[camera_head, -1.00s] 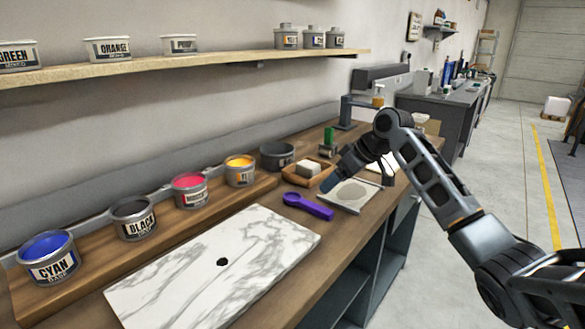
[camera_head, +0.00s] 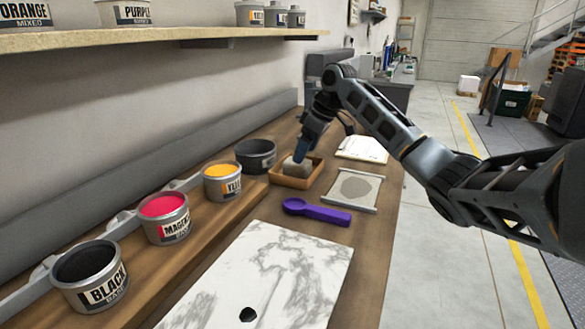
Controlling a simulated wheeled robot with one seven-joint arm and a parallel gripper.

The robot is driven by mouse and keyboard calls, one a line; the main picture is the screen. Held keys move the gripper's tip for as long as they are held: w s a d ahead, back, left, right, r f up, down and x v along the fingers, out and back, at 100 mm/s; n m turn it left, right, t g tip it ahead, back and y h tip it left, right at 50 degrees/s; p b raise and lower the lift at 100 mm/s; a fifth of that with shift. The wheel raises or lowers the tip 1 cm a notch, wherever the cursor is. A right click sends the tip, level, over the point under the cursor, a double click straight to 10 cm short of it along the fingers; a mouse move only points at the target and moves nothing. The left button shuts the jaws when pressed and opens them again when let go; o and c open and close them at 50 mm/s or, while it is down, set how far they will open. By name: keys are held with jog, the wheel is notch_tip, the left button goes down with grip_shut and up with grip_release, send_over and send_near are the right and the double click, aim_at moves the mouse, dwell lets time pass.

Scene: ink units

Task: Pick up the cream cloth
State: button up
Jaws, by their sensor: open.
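The cream cloth (camera_head: 297,168) looks like a small pale folded block. It sits in a shallow wooden tray (camera_head: 291,183) on the workbench, beside the dark grey tub.
A dark empty tub (camera_head: 255,155) stands left of the tray, in line with ink cans. A purple scoop (camera_head: 316,212) and a framed screen (camera_head: 352,190) lie nearby. An open notebook (camera_head: 362,149) lies beyond. A marble slab (camera_head: 270,275) with a black blob fills the front.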

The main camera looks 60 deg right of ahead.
jog(key=x, duration=0.6)
jog(key=shift+w+r+p, duration=0.2)
jog(key=shift+w+p, duration=0.1)
jog(key=c, duration=1)
jog(key=shift+c, duration=0.2)
jog(key=shift+r, duration=0.55)
jog(key=v, duration=0.3)
jog(key=shift+d+r+b, duration=0.2)
jog(key=shift+r+b, duration=0.15)
jog(key=shift+r, duration=0.05)
jog(key=s+d+r, duration=0.3)
jog(key=s+r, duration=0.3)
jog(key=s, duration=0.4)
jog(key=shift+r+b, duration=0.2)
jog(key=shift+b, duration=0.2)
